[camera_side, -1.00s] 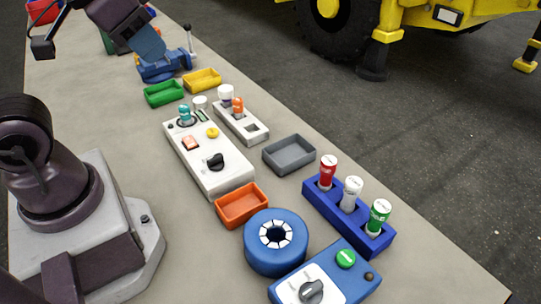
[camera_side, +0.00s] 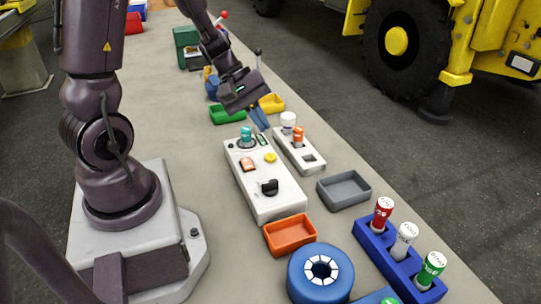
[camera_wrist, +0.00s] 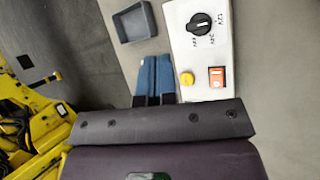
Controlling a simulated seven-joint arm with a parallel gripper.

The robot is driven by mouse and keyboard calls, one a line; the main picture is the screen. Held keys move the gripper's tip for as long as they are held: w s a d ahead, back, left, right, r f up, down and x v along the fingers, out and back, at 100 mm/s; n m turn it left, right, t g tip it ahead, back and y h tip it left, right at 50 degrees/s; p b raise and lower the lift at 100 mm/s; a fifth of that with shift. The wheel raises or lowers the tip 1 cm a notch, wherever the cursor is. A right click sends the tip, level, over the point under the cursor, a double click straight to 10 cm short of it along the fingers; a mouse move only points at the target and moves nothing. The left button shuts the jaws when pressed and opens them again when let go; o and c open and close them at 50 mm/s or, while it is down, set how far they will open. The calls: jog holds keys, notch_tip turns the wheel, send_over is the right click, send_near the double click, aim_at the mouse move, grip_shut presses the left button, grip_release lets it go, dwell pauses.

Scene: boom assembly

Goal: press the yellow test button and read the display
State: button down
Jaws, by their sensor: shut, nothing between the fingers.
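The white test box (camera_side: 262,191) carries a round yellow button (camera_side: 270,157), a lit orange-red switch (camera_side: 247,164) and a black knob (camera_side: 268,187). A small dark greenish display (camera_side: 263,140) sits at its far end, too small to read. A teal piece stands beside the display. My gripper (camera_side: 262,120) is shut and empty, its blue fingers above the far end of the box. In the wrist view the shut fingers (camera_wrist: 154,62) lie left of the yellow button (camera_wrist: 187,79), apart from it; the display is hidden there.
A white holder (camera_side: 300,152) with a white and an orange-capped piece stands right of the box. Nearby are a grey tray (camera_side: 343,190), an orange tray (camera_side: 290,235), green and yellow trays and a blue rack of cans (camera_side: 400,262). Bench surface lies clear left of the box.

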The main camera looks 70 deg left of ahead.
aim_at(269, 157)
jog(key=w+a+f+n+t+y, duration=0.2)
jog(key=w+a+n+t, duration=0.2)
jog(key=a+n, duration=0.2)
jog(key=shift+w+a+f+n, duration=0.25)
jog(key=shift+a+f+n, duration=0.05)
jog(key=shift+a+f, duration=0.1)
jog(key=shift+d+f, duration=0.1)
jog(key=shift+f, duration=4.3)
jog(key=shift+f, duration=0.4)
